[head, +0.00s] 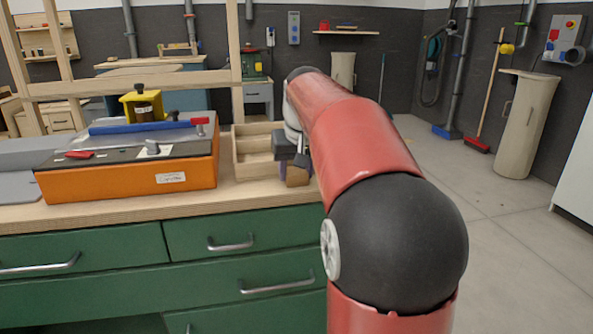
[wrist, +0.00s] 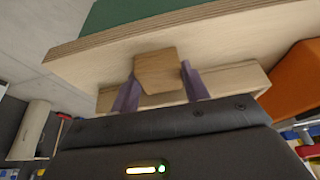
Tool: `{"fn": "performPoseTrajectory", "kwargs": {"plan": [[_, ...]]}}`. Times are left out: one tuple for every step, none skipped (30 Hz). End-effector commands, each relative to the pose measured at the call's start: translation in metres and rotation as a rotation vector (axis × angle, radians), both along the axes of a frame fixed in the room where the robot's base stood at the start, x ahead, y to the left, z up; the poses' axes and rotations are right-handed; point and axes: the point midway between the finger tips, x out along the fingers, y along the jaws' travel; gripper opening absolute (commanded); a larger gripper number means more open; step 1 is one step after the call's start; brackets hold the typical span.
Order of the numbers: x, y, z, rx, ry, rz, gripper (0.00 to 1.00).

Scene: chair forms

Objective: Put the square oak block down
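The square oak block (wrist: 157,70) is between the two purple fingers of my gripper (wrist: 158,84) in the wrist view. Both fingers touch its sides, so my gripper looks shut on it. In the head view the block (head: 297,176) shows at the right end of the workbench, below my gripper (head: 286,168), which is partly hidden by my arm. The block is beside a light wooden tray (head: 241,158). I cannot tell whether its underside touches the bench top.
The workbench (head: 120,215) has green drawers and a pale top. An orange machine (head: 130,180) stands left of the tray, close to it. A wooden frame (head: 130,87) rises behind. The bench's front edge (wrist: 170,32) runs close by the block.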

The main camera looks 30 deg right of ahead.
Motion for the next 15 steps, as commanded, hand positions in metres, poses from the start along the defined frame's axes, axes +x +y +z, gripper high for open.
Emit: {"fn": "performPoseTrajectory", "kwargs": {"plan": [[0.0, 0.0001, -0.0001, 0.0, 0.0, 0.0, 0.51], [0.0, 0.0001, -0.0001, 0.0, 0.001, 0.0, 0.55], [0.0, 0.0001, -0.0001, 0.0, 0.001, 0.0, 0.61], [0.0, 0.0001, -0.0001, 0.0, 0.001, 0.0, 0.65], [0.0, 0.0001, -0.0001, 0.0, 0.001, 0.0, 0.67], [0.0, 0.0001, -0.0001, 0.0, 0.001, 0.0, 0.67], [0.0, 0.0001, -0.0001, 0.0, 0.001, 0.0, 0.67], [0.0, 0.0001, -0.0001, 0.0, 0.001, 0.0, 0.67], [-0.0001, 0.0, -0.0001, 0.0, 0.001, 0.0, 0.67], [-0.0001, 0.0, -0.0001, 0.0, 0.001, 0.0, 0.67], [-0.0001, 0.0, 0.0, 0.0, 0.001, 0.0, 0.67], [-0.0001, 0.0, 0.0003, 0.0, 0.001, 0.0, 0.67], [-0.0001, 0.0, 0.0012, 0.0, 0.001, 0.0, 0.67], [0.0, 0.0, 0.0027, 0.0, 0.001, 0.0, 0.67], [-0.0004, 0.0, 0.0055, 0.0, 0.0, 0.0, 0.67]]}}
